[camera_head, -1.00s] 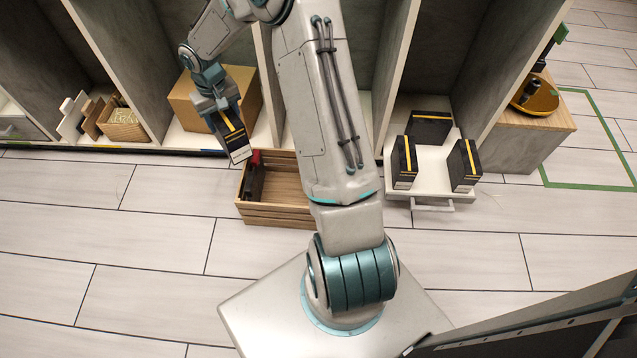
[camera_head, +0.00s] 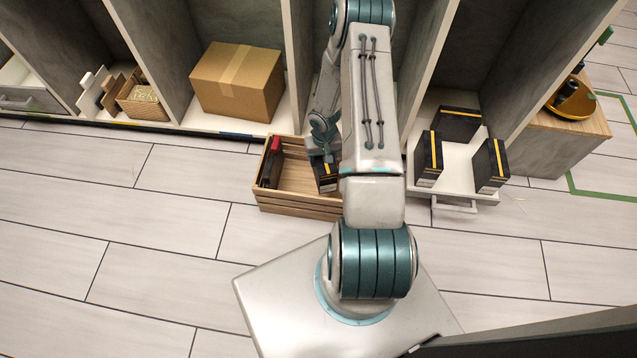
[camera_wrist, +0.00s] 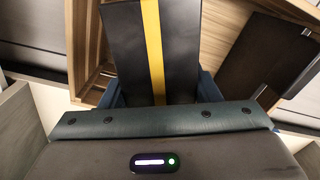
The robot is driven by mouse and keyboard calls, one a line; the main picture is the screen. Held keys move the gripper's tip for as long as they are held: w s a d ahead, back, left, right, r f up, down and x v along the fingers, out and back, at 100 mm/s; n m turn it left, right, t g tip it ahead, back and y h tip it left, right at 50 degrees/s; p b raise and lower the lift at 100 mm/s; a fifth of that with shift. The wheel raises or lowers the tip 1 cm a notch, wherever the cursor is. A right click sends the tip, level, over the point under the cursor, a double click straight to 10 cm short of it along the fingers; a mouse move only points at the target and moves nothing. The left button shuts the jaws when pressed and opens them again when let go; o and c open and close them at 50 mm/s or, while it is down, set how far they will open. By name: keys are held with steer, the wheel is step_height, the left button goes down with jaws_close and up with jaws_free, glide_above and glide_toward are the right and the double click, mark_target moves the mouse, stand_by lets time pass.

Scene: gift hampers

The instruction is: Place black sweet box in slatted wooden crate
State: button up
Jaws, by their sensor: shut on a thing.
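The black sweet box with a yellow stripe (camera_head: 326,177) is held by my gripper (camera_head: 322,160). Crate slats also show in the wrist view (camera_wrist: 208,45). My arm hides the crate's right end.
A dark item with a red top (camera_head: 272,165) lies at the crate's left end. A white drawer (camera_head: 455,185) at right holds more black boxes (camera_head: 428,155). A cardboard box (camera_head: 237,80) sits in the shelf bay behind. Floor at left is clear.

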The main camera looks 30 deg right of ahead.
step_height(320, 180, down, 9)
steer(key=b, duration=0.3)
steer(key=shift+w+f+b, duration=0.1)
steer(key=shift+f+b, duration=0.1)
steer(key=shift+b, duration=0.2)
steer(key=shift+f, duration=0.2)
steer(key=o, duration=1.2)
steer(key=shift+r, duration=0.1)
steer(key=shift+r, duration=0.1)
